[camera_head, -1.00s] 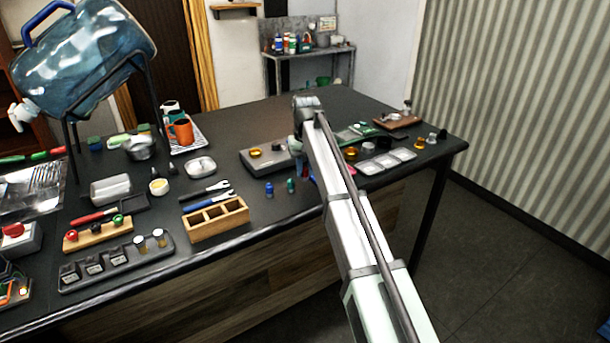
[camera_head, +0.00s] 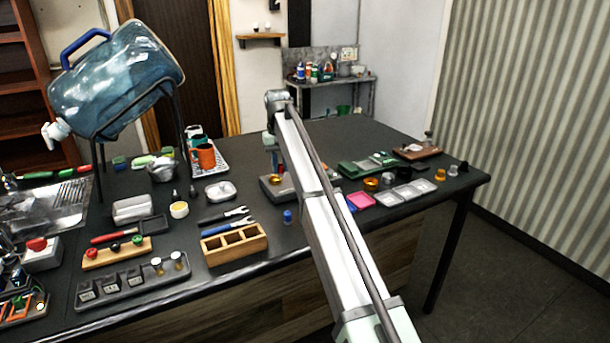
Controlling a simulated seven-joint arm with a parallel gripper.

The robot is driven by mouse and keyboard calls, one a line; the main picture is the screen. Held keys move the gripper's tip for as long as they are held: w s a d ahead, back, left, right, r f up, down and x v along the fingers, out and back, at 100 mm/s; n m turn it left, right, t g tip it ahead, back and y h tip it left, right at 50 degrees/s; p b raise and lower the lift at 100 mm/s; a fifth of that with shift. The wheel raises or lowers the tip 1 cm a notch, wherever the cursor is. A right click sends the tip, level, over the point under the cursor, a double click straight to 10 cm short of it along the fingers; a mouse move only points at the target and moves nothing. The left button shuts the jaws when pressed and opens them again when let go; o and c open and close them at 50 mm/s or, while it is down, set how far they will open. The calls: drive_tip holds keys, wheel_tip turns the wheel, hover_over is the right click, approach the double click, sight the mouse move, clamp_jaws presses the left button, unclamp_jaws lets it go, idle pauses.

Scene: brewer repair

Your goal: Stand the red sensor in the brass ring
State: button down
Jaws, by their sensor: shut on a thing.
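My gripper (camera_head: 273,160) hangs at the arm's far end, above the grey block near the middle of the bench. It is shut on the red sensor (camera_head: 276,161), of which only a small reddish sliver shows. The grey block (camera_head: 267,193) lies flat on the dark bench, partly hidden by my arm. The brass ring (camera_head: 275,181) is on the block's top, just below the gripper. The sensor appears above the ring; whether they touch is too small to tell.
A blue sensor (camera_head: 287,216) stands in front of the block. A wooden divided box (camera_head: 235,247) is at its front left. A pink pad (camera_head: 361,200), pale trays (camera_head: 405,193) and a green board (camera_head: 362,167) lie right of my arm.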

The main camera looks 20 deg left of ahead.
drive_tip(key=shift+m, duration=0.8)
drive_tip(key=shift+w+a+f, duration=0.55)
drive_tip(key=shift+w+a, duration=0.15)
drive_tip(key=shift+w, duration=0.2)
drive_tip(key=shift+w+a+f, duration=0.55)
drive_tip(key=shift+w+a, duration=0.2)
drive_tip(key=shift+w, duration=0.1)
drive_tip(key=shift+w+a+f, duration=0.55)
drive_tip(key=shift+w+a, duration=0.15)
drive_tip(key=shift+w, duration=0.2)
drive_tip(key=shift+f, duration=1.2)
idle(0.5)
drive_tip(key=shift+c, duration=2.3)
unclamp_jaws()
drive_tip(key=shift+r, duration=0.1)
wheel_tip(320, 180, up, 8)
